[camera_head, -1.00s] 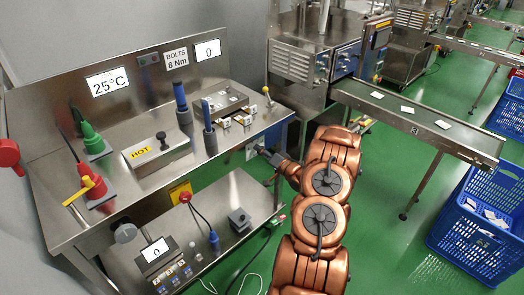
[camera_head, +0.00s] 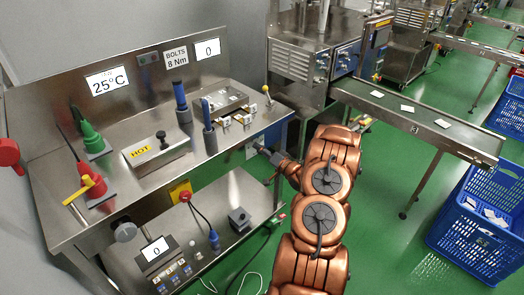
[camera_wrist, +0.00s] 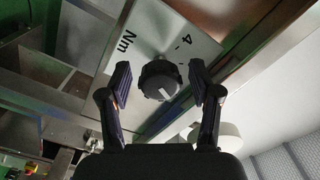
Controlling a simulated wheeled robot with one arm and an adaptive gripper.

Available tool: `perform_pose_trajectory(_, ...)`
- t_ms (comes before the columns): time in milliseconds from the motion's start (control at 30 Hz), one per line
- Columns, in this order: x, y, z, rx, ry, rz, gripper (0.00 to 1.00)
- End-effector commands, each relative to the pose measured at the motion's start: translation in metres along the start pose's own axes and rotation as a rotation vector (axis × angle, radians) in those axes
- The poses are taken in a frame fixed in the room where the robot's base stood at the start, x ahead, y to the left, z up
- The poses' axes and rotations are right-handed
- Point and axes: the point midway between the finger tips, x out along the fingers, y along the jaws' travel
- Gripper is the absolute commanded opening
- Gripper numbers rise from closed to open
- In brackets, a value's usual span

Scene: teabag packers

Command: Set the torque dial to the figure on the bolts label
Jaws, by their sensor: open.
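The bolts label (camera_head: 176,58) on the back panel reads "BOLTS 8 Nm". The torque dial (camera_wrist: 160,82) is a dark round knob with a pale pointer mark, on a white plate (camera_wrist: 107,30) printed "Nm" and "4". The other figures on the plate are not readable. In the wrist view my gripper (camera_wrist: 160,74) is open, one finger on each side of the dial, with visible gaps. In the head view my gripper (camera_head: 259,147) is at the bench's front right face, by the white plate (camera_head: 251,151); the dial itself is hidden there.
A hot block (camera_head: 158,157), blue-handled tools (camera_head: 208,128) and a small fixture (camera_head: 235,118) stand on the bench. A conveyor (camera_head: 420,117) runs to my arm's right.

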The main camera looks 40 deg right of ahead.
Motion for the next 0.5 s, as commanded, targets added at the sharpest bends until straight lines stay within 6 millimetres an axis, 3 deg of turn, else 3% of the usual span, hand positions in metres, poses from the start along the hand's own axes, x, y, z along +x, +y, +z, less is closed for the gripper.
perform_pose_trajectory(167, -0.011, 0.001, -0.001, 0.001, 0.001, 0.002, 0.63)
perform_pose_trajectory(500, -0.065, 0.001, -0.001, 0.001, 0.003, 0.001, 0.63)
